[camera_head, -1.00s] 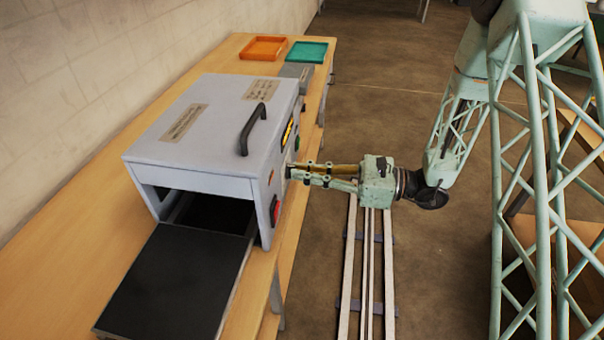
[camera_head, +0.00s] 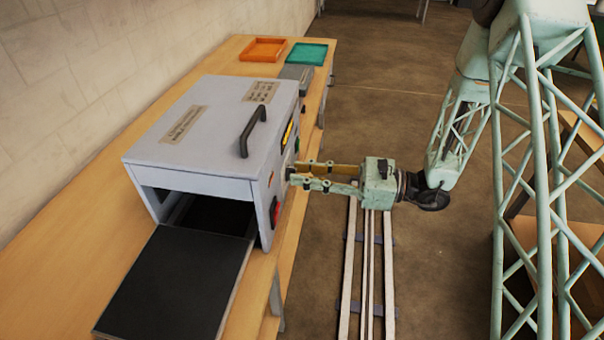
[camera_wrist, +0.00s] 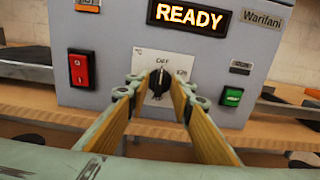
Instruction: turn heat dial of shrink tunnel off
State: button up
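The shrink tunnel (camera_head: 215,125) is a grey box on the table, with its front panel facing my gripper. Its heat dial (camera_wrist: 158,83), a black knob on a white plate, shows in the wrist view. A label above it seems to read OFF, and the knob's pale mark appears to point up toward it. My gripper (camera_wrist: 158,92) is open, with one finger on each side of the dial and gaps between. In the head view my gripper (camera_head: 296,174) is close to the panel, and the dial cannot be made out there.
A red switch (camera_wrist: 80,70) is left of the dial and a green button (camera_wrist: 232,96) right of it. A lit READY display (camera_wrist: 188,16) is above. A black handle (camera_head: 252,130) stands on the lid. Orange (camera_head: 263,48) and teal (camera_head: 307,52) trays lie at the table's far end.

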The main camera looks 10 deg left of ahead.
jog(key=d, duration=1.1)
jog(key=shift+w+d, duration=0.3)
jog(key=shift+w, duration=0.05)
dwell(0.4)
jog(key=shift+r, duration=0.15)
jog(key=s+d+r+n+g+h, duration=0.1)
jog(key=s+r+n+g+h, duration=0.2)
jog(key=s+r, duration=0.4)
jog(key=s+d+r+n+g+h, duration=0.1)
jog(key=s+d+r+n+h, duration=0.15)
jog(key=s+r+n, duration=0.5)
jog(key=s+d+r+n+t+h, duration=0.3)
jog(key=s+d+r+t+h, duration=0.1)
jog(key=s+d, duration=0.5)
jog(key=s+d+r+n+t+h, duration=0.3)
jog(key=s+d+r+t+h, duration=0.2)
jog(key=s+d+h, duration=0.3)
jog(key=shift+s+d+r, duration=0.65)
jog(key=shift+s+d, duration=0.55)
jog(key=shift+d, duration=0.9)
